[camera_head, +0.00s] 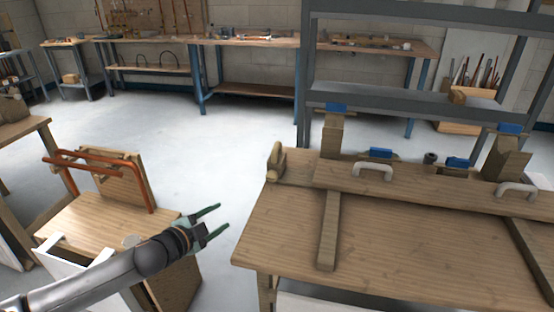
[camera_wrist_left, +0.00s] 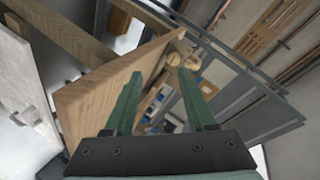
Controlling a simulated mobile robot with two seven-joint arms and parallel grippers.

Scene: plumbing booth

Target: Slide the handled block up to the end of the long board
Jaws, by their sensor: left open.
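The handled block (camera_head: 277,163), a small upright wooden piece with a rounded knob, stands at the back left corner of the wooden workbench. The long board (camera_head: 430,187) lies along the back of the bench, its left end a little right of the block. My left gripper (camera_head: 222,217) is open and empty, left of the bench and apart from the block. In the left wrist view, the open fingers (camera_wrist_left: 160,74) point toward the bench edge, with the rounded wooden block (camera_wrist_left: 183,53) beyond the tips. My right gripper is not in view.
The long board has light handles (camera_head: 374,169). A crosswise wooden strip (camera_head: 329,232) lies on the workbench top (camera_head: 285,225). A grey metal rack (camera_head: 400,95) stands behind. Open floor lies beyond.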

